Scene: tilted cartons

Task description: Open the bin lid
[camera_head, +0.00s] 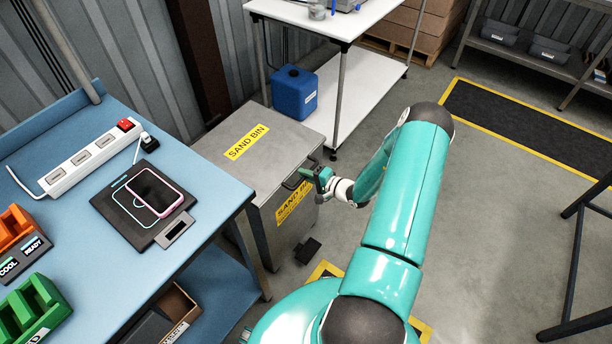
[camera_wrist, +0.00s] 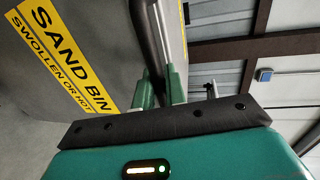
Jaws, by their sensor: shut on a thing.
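The grey sand bin (camera_head: 300,222) stands on the floor beside the blue bench. Its flat lid (camera_head: 262,133) is down and carries a yellow SAND BIN label. A dark bar handle (camera_head: 292,181) sits at the lid's front edge. My gripper (camera_head: 311,174) is at this handle, coming from the right. In the wrist view my gripper's two green fingers (camera_wrist: 161,88) are shut on the dark handle bar (camera_wrist: 148,40), one on each side. The bin's front (camera_wrist: 95,45), with a yellow label, shows at the left of that view.
A blue bench (camera_head: 210,167) with a phone on a dark pad (camera_head: 140,205) stands close at the bin's left. A white table (camera_head: 330,20) and a blue canister (camera_head: 294,92) are behind it. A black pedal (camera_head: 307,250) is at the bin's foot.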

